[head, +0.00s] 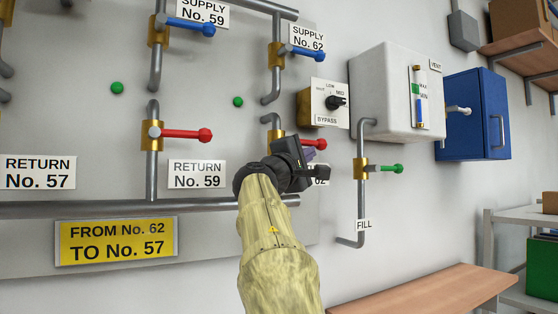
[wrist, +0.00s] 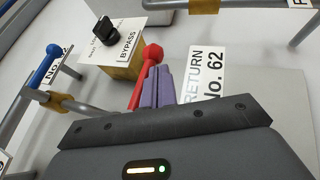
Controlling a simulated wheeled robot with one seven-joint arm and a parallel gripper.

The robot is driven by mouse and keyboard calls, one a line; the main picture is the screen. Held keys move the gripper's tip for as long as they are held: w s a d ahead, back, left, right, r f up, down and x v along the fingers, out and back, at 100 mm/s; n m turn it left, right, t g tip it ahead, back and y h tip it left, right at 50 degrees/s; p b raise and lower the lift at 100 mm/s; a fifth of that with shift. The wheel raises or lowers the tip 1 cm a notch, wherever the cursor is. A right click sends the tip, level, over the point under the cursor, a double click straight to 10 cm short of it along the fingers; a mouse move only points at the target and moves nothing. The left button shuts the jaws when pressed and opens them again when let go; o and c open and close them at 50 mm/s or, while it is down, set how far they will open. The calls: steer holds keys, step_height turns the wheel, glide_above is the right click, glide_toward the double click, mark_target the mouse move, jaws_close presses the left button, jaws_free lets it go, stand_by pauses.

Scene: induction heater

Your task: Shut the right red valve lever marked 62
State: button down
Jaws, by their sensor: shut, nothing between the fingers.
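The red valve lever for Return No. 62 (wrist: 142,80) shows in the wrist view as a red bar with a ball end. In the head view only its red tip (head: 318,143) shows; my gripper hides the rest. My gripper (head: 311,155) is in front of the valve in the head view. In the wrist view its purple fingers (wrist: 160,84) are shut and empty, right beside the lever, on the side of the Return No. 62 label (wrist: 207,75). I cannot tell whether they touch it. The lever points sideways, across the pipe, in the head view.
The bypass box (head: 323,103) with a black knob is just above and right of the lever. The blue Supply 62 lever (head: 305,53) is above. A fill pipe with a green lever (head: 390,168) stands to the right. The red Return 59 lever (head: 188,134) is left.

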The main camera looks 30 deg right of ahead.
steer(key=shift+f, duration=0.15)
steer(key=s+a+f+b, duration=0.5)
steer(key=a+f+b, duration=0.2)
steer(key=a+b, duration=0.1)
steer(key=shift+a+f+b, duration=0.15)
steer(key=shift+a+b, duration=0.15)
steer(key=shift+b, duration=0.4)
